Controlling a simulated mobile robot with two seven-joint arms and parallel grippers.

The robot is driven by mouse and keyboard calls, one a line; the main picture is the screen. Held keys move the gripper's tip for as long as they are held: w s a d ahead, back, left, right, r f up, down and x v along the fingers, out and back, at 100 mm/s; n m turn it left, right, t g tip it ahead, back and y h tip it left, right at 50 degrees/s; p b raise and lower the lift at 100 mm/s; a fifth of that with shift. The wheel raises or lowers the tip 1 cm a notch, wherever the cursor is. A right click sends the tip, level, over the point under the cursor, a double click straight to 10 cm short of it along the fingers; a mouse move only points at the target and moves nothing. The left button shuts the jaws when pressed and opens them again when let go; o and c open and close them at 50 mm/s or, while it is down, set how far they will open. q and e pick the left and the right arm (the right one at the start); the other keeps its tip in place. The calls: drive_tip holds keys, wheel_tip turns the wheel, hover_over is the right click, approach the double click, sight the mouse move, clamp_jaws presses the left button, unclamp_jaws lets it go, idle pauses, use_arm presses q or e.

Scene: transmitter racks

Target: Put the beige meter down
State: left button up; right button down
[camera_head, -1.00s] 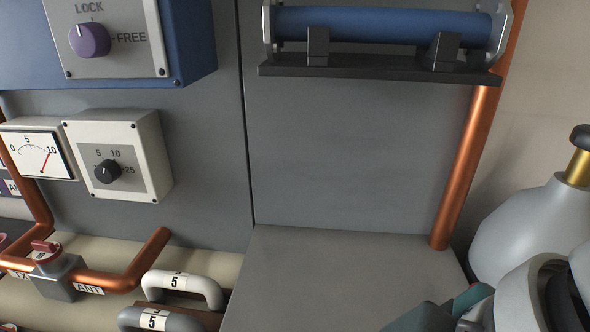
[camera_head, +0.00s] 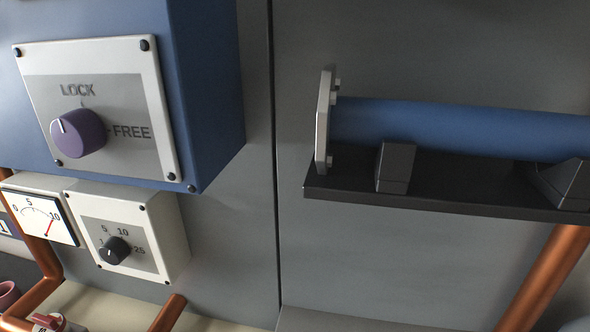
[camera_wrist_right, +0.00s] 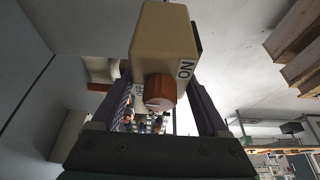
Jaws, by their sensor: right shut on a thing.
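The beige meter (camera_wrist_right: 165,40) shows in the right wrist view as a beige box with a brown knob (camera_wrist_right: 160,92) and an "ON" label. A dark part shows at its right edge. My right gripper (camera_wrist_right: 163,82) has a finger on each side of the box and is shut on it. Its far side is hidden. Neither gripper shows in the head view, and my left gripper is in no view.
In the head view are a blue LOCK/FREE box (camera_head: 215,90), a dial meter (camera_head: 45,215), a white knob box (camera_head: 170,235), a blue cylinder (camera_head: 450,128) on a black shelf (camera_head: 440,190) and copper pipes (camera_head: 545,280). A grey surface (camera_head: 340,322) shows at the bottom edge.

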drive_tip(key=w+d+p, duration=0.1)
drive_tip(key=w+d, duration=0.2)
drive_tip(key=w, duration=0.7)
wheel_tip(320, 180, down, 7)
drive_tip(key=shift+w, duration=0.4)
